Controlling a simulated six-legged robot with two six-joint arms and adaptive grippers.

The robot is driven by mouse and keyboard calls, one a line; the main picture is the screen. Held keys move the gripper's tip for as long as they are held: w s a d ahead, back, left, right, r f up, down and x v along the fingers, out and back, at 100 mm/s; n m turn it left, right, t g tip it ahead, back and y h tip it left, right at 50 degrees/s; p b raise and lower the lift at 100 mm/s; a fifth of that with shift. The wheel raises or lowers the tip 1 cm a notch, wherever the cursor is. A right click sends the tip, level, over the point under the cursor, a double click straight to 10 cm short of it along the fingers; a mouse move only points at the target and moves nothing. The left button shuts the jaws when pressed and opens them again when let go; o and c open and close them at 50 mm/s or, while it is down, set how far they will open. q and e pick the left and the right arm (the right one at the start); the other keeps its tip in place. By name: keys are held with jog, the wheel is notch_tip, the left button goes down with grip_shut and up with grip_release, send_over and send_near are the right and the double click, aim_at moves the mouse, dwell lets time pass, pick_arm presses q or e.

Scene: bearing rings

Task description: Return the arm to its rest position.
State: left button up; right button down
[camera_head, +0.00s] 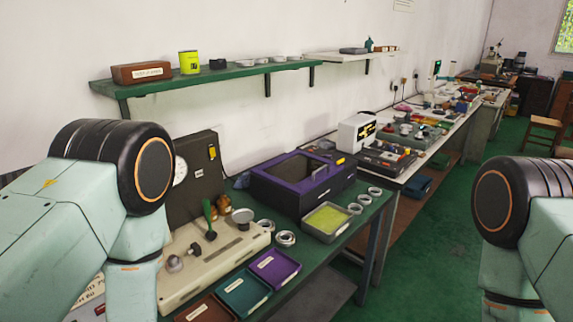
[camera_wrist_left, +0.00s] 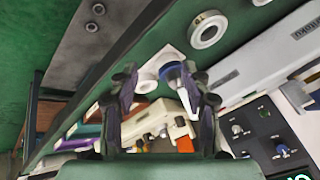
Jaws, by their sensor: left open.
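My left arm (camera_head: 95,215) comes in from the left in the head view, bent downward in front of the bench; its gripper is out of that picture. In the left wrist view my left gripper (camera_wrist_left: 160,82) is open, its two dark fingers spread apart with no object clearly held. A metal bearing ring (camera_wrist_left: 208,29) lies above the fingers in that view. A blue round part (camera_wrist_left: 171,72) shows between the fingertips, in the background. My right arm (camera_head: 530,225) is at the right edge of the head view; its gripper is not visible.
The green bench holds a beige fixture (camera_head: 215,262), bearing rings (camera_head: 285,239), a teal tray (camera_head: 243,291), a purple tray (camera_head: 274,266), a purple-black box (camera_head: 300,180) and a yellow-lined tray (camera_head: 326,222). A shelf (camera_head: 215,77) hangs above. Green floor (camera_head: 425,240) is open at the right.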

pick_arm(q)
jog(key=s+d+f+m+g+h, duration=0.1)
jog(key=s+d+f+g+h, duration=0.15)
jog(key=s, duration=0.55)
jog(key=s+d+f+g+h, duration=0.15)
jog(key=s+d, duration=0.25)
jog(key=s, duration=0.4)
notch_tip(320, 180, down, 15)
jog(key=b, duration=1.7)
jog(key=shift+w+f+h, duration=0.2)
jog(key=shift+w+h, duration=0.1)
jog(key=shift+w, duration=0.05)
jog(key=shift+s+r, duration=0.1)
jog(key=shift+c, duration=1)
jog(key=shift+s+a, duration=0.1)
jog(key=shift+a, duration=0.05)
